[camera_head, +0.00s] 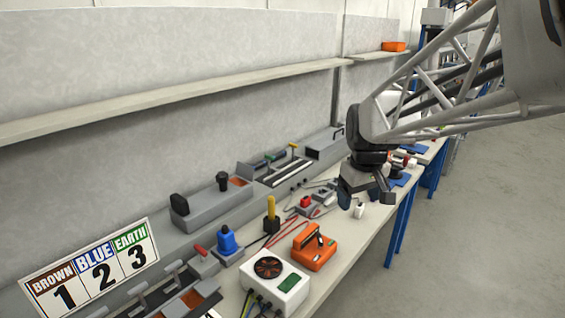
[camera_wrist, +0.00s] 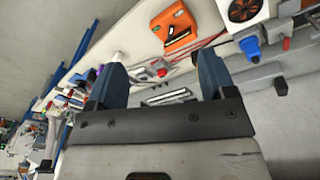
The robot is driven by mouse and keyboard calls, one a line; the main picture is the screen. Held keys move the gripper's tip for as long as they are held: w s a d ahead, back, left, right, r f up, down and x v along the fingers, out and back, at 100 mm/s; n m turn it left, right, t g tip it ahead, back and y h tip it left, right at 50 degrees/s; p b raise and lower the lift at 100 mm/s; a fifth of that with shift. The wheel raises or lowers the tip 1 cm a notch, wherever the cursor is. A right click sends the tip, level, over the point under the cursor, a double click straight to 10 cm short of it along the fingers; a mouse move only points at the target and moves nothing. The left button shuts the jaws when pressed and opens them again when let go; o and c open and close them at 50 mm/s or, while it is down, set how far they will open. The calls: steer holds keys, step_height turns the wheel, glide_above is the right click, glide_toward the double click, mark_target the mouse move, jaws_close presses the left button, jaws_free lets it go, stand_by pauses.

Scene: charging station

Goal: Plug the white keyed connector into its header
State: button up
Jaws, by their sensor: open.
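A small white piece (camera_head: 359,210), which looks like the connector, stands on the bench just below my gripper (camera_head: 366,197). In the wrist view a small white piece (camera_wrist: 118,58) shows by the tip of the left blue finger; it is too small to make out a key. My gripper's two blue fingers are wide apart in the wrist view (camera_wrist: 161,68), with nothing held between them. I cannot tell which part is the header.
An orange device (camera_head: 314,246) and a white box with a round fan (camera_head: 276,284) stand along the bench. A blue-capped part (camera_head: 227,241), red cables (camera_head: 283,234) and a red button (camera_head: 305,201) are nearby. A long shelf (camera_head: 180,100) runs along the wall.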

steer(key=w+d+f+n, duration=0.2)
steer(key=w+d+f, duration=0.1)
steer(key=w, duration=0.8)
steer(key=n+g, duration=0.2)
steer(key=n, duration=0.2)
glide_above(360, 205)
steer(key=f, duration=2.1)
steer(key=shift+s+a+f, duration=0.15)
steer(key=shift+s+a, duration=0.05)
steer(key=shift+a, duration=0.1)
steer(key=shift+w+d+f+n, duration=0.25)
steer(key=shift+w+f+n, duration=0.1)
steer(key=shift+f, duration=0.1)
steer(key=shift+f, duration=0.15)
steer(key=shift+f, duration=1.2)
steer(key=shift+f, duration=0.1)
